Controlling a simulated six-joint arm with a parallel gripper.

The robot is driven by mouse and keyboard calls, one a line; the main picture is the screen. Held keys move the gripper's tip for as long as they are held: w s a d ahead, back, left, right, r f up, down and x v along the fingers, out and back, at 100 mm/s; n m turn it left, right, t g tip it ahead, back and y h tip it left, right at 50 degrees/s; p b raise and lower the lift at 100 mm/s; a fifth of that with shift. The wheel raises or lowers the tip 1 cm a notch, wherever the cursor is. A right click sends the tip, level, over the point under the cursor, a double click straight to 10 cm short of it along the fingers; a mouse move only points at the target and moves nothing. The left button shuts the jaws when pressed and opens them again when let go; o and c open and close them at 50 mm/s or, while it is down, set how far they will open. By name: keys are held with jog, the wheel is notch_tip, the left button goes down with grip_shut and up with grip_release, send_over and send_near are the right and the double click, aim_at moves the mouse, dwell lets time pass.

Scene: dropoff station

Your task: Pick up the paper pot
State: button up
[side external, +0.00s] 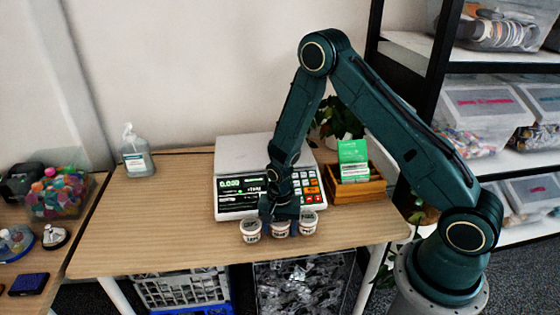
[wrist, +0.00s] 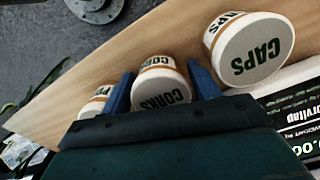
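Three small white paper pots with printed lids stand in a row at the front of the table. In the wrist view the middle pot (wrist: 160,88) is lettered CORKS, and it also shows in the side external view (side external: 280,229). My gripper (side external: 280,218) is lowered over it from above. In the wrist view my gripper's blue fingers (wrist: 161,78) stand on either side of this pot, with a thin gap at the right finger. The CAPS pot (wrist: 250,48) is to its right. The third pot (wrist: 93,105) is to its left, partly hidden by a finger.
A scale (side external: 240,200) with a lit display stands just behind the pots. A wooden box (side external: 356,187) with a green card is at right. A pump bottle (side external: 137,155) stands at the back left. The table (side external: 150,220) is clear at left; its front edge is close to the pots.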

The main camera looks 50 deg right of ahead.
aim_at(280, 221)
jog(key=c, duration=0.6)
jog(key=shift+r, duration=0.2)
notch_tip(280, 221, up, 20)
jog(key=shift+f, duration=0.15)
dwell(0.4)
dwell(0.5)
